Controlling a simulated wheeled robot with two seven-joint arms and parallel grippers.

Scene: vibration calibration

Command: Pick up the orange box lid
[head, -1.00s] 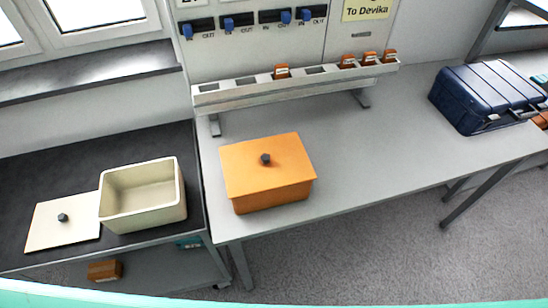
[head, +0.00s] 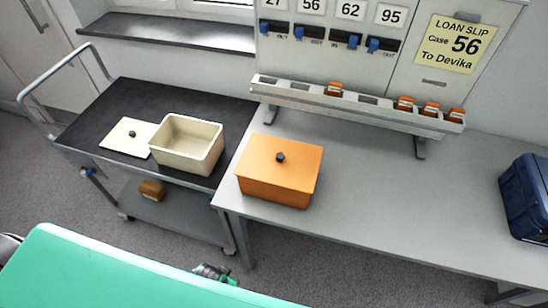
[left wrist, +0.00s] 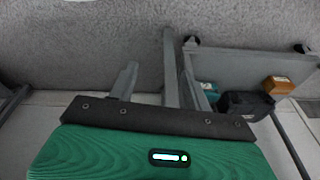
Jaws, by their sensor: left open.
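The orange box lid (head: 298,168), flat with a dark round knob (head: 280,157), lies on the orange box (head: 275,192) near the left front of the grey table. My left gripper (head: 213,272) shows only partly in the head view, low in front of the table and well apart from the lid, partly hidden behind my teal body. In the left wrist view my left gripper (left wrist: 168,78) has its fingers apart with nothing between them; the orange box does not show there. My right gripper is in neither view.
The grey table (head: 400,210) is clear right of the box. A slotted rack (head: 350,105) stands behind it and a dark blue case (head: 528,200) at far right. A dark cart (head: 105,105) on the left holds an open cream box (head: 185,162) and its cream lid (head: 127,138).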

